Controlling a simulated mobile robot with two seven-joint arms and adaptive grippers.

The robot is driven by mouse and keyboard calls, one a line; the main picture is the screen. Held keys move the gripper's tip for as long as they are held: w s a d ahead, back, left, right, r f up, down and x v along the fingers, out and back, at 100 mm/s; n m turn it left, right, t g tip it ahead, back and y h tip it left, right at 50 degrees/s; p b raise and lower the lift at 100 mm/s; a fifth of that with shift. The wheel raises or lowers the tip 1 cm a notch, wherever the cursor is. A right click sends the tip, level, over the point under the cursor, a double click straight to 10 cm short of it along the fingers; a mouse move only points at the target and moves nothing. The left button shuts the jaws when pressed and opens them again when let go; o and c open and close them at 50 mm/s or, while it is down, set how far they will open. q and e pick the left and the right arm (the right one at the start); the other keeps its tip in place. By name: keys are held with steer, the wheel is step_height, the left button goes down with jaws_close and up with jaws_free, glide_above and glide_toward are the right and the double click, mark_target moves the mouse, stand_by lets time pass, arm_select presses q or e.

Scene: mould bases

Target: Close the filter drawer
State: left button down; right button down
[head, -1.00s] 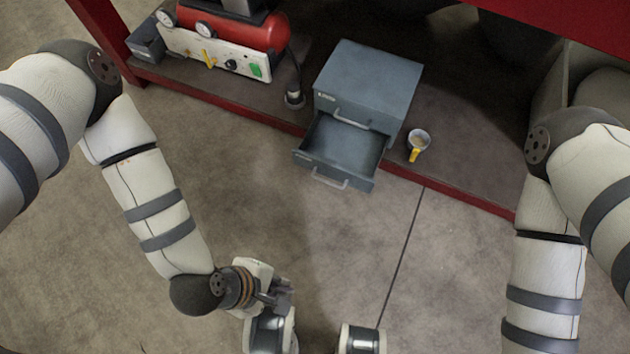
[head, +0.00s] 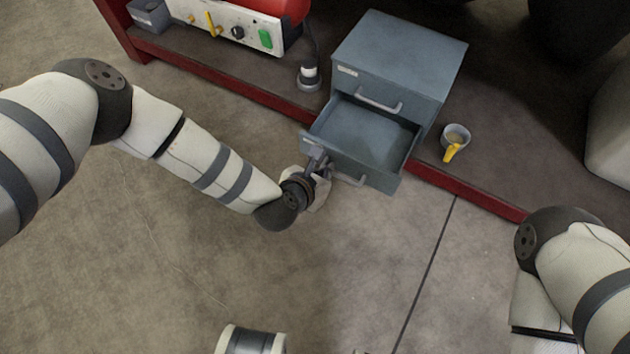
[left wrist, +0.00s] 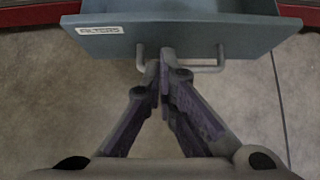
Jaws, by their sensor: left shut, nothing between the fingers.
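A blue-grey two-drawer cabinet (head: 400,55) stands on the red-edged shelf. Its lower drawer (head: 366,135) is pulled out and looks empty; the upper drawer is shut. The lower drawer's front (left wrist: 185,38) with its bar handle (left wrist: 205,66) fills the top of the left wrist view. My left gripper (head: 322,165) is at the left part of that front, beside the handle. In the left wrist view its fingertips (left wrist: 162,55) are together, close to the front at the handle; I cannot tell whether they touch. My right gripper is not in view.
A grey mug with a yellow handle (head: 455,140) stands right of the cabinet. A red machine with a white panel (head: 235,22), a small dark bin (head: 150,15) and a dark cylindrical object (head: 309,77) are to the left.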

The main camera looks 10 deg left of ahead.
arm_select(q)
steer(key=shift+w+d+r, duration=0.1)
steer(key=shift+w+d, duration=0.1)
steer(key=shift+w, duration=0.4)
steer(key=shift+w+d+r, duration=0.1)
steer(key=shift+w+d, duration=0.1)
steer(key=shift+w, duration=0.4)
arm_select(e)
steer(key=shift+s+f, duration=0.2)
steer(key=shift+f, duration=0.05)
arm_select(q)
steer(key=shift+f, duration=0.1)
